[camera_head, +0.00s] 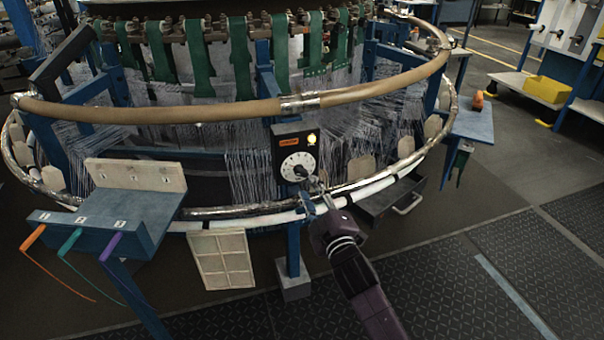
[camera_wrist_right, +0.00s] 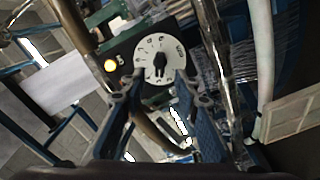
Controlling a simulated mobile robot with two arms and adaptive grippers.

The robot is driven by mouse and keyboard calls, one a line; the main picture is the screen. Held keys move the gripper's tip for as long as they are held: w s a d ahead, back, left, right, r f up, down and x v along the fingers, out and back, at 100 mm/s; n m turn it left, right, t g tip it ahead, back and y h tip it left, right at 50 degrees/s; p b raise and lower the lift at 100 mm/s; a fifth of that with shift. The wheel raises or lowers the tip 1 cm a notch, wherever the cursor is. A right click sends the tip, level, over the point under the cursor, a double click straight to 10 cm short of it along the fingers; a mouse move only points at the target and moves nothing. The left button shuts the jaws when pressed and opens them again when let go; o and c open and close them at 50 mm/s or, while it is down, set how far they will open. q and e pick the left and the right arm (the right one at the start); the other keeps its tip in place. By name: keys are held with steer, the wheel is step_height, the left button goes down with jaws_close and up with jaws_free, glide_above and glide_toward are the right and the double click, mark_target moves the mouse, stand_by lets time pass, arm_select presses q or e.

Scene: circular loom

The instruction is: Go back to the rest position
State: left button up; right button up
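The circular loom fills the left and middle of the head view, with a tan upper ring (camera_head: 200,112) and green straps over white threads. A dark control box carries a round white dial (camera_head: 298,167) and a lit yellow lamp (camera_head: 311,139). My right gripper (camera_head: 316,188) is just below and in front of the dial, its arm coming up from the bottom. In the right wrist view the dial (camera_wrist_right: 159,58) has a black knob, and my right gripper's two fingers (camera_wrist_right: 160,88) are spread apart with nothing held between them. Whether a fingertip touches the dial is not clear. My left gripper is not in view.
A blue side table (camera_head: 125,215) with colored hooks stands at the left, a wooden frame (camera_head: 221,259) beside it. An open drawer (camera_head: 389,195) is right of my right gripper. A blue shelf (camera_head: 473,120) holds an orange object (camera_head: 478,100).

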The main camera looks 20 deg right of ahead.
steer(key=shift+f, duration=0.1)
